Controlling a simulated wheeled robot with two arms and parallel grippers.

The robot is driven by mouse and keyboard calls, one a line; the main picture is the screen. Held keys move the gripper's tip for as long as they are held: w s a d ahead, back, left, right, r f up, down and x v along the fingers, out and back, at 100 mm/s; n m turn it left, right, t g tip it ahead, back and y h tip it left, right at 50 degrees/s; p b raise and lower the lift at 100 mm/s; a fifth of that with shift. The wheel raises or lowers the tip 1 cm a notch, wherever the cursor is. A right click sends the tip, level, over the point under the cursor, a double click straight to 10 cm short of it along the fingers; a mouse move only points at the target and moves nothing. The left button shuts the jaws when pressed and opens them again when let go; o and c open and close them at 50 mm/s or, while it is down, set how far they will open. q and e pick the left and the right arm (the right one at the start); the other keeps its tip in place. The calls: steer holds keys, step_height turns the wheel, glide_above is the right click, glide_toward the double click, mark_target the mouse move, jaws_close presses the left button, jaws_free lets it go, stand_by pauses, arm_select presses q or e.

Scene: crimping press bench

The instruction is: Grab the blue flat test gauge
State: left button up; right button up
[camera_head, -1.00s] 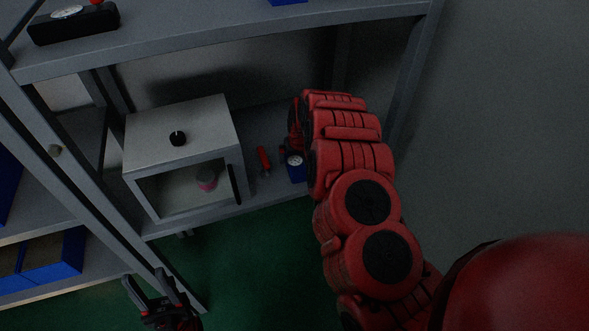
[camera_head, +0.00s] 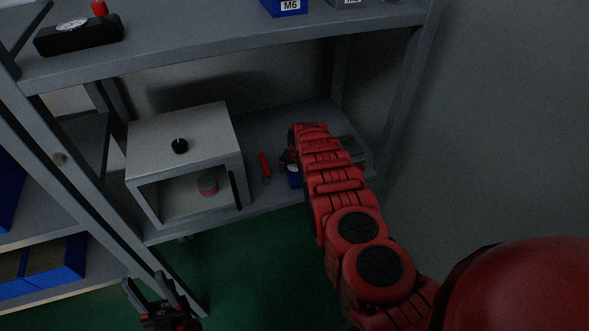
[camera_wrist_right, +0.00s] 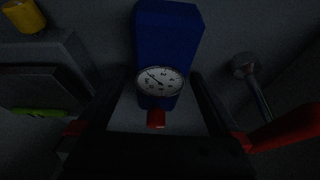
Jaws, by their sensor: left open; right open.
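The blue flat test gauge (camera_wrist_right: 168,35) is a blue block with a round white dial and a red knob. In the right wrist view it lies centrally between the two fingers of my right gripper (camera_wrist_right: 155,80). The fingers are open, one on each side; I cannot tell whether they touch it. In the head view a small part of the blue gauge (camera_head: 294,178) shows on the lower shelf, right of the grey box, mostly hidden by my right gripper (camera_head: 289,162) and arm. My left gripper (camera_head: 150,288) is open and empty at the lower left, above the green floor.
A red-handled tool (camera_head: 264,167) lies left of the gauge, beside the open-fronted grey box (camera_head: 185,135). A metal-headed tool (camera_wrist_right: 250,80) and a yellow object (camera_wrist_right: 22,15) lie nearby. A black dial gauge (camera_head: 80,36) and a blue M6 bin (camera_head: 284,7) sit on the upper shelf.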

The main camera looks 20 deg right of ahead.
steer(key=c, duration=1.6)
steer(key=shift+w+r, duration=0.1)
steer(key=shift+r, duration=0.05)
